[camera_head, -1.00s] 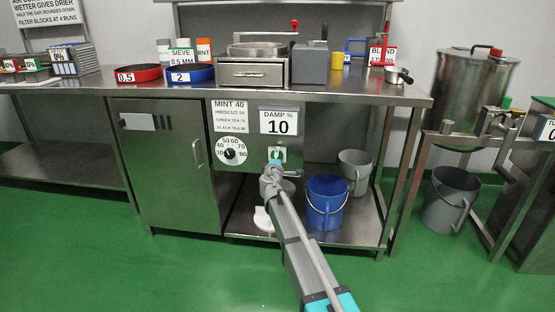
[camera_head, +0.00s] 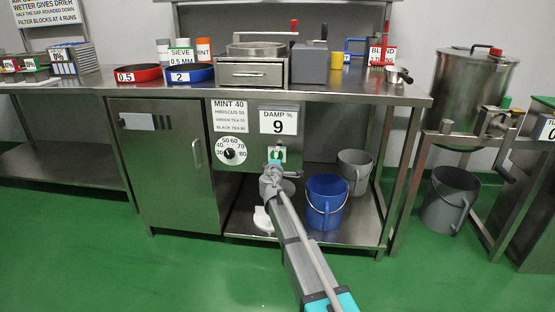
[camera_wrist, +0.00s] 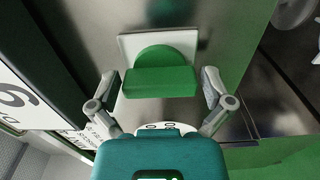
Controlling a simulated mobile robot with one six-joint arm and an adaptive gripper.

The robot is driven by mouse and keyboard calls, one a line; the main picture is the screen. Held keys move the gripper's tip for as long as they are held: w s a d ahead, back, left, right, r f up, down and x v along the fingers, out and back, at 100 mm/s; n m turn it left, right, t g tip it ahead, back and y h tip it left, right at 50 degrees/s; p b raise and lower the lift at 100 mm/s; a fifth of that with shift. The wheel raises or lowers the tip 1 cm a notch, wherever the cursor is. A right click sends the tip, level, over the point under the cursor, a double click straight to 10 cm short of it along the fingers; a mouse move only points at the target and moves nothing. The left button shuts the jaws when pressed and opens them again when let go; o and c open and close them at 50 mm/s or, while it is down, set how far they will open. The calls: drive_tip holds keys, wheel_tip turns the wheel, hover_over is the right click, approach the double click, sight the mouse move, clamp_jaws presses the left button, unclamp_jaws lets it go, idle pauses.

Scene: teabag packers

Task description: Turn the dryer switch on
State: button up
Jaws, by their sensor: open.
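The dryer switch is a green knob (camera_wrist: 160,80) on a white square plate (camera_wrist: 128,45), close ahead in the wrist view. In the head view the white switch plate (camera_head: 283,151) shows just under the damp display, mostly behind my gripper. My gripper (camera_wrist: 164,95) is open, with one finger on each side of the knob and visible gaps to both. In the head view my gripper (camera_head: 275,165) is in front of the switch. The damp display (camera_head: 285,121) on the dryer reads 9.
A dial (camera_head: 231,150) and a closed cabinet door (camera_head: 165,165) are to the left of the switch. A blue bucket (camera_head: 326,203) and a grey bucket (camera_head: 355,172) stand on the lower shelf at the right. The bench top (camera_head: 350,88) above holds trays and boxes.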

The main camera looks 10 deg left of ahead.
drive_tip(key=s, duration=1.2)
drive_tip(key=shift+a, duration=0.15)
drive_tip(key=s+d+f+m+g+h+p, duration=0.1)
drive_tip(key=s+d+m+g+h+p, duration=0.2)
drive_tip(key=d, duration=0.5)
drive_tip(key=s+d+f+m+g+h+p, duration=0.1)
drive_tip(key=s+d+f+m+g, duration=0.15)
drive_tip(key=d+m, duration=0.35)
drive_tip(key=s+d+m+g+h+p, duration=0.2)
drive_tip(key=s+d+m+g, duration=0.15)
drive_tip(key=d, duration=0.55)
drive_tip(key=s+d+f+m+g+y+p, duration=0.1)
drive_tip(key=s+d+m+g+y+p, duration=0.25)
drive_tip(key=s, duration=0.65)
drive_tip(key=s+d+f+m+g+y+p, duration=0.1)
drive_tip(key=s+g+y+p, duration=0.25)
drive_tip(key=s+g, duration=0.45)
wheel_tip(320, 180, up, 37)
drive_tip(key=s+t+p, duration=0.2)
drive_tip(key=p, duration=3.5)
drive_tip(key=shift+a+r+p, duration=0.2)
drive_tip(key=shift+p, duration=0.1)
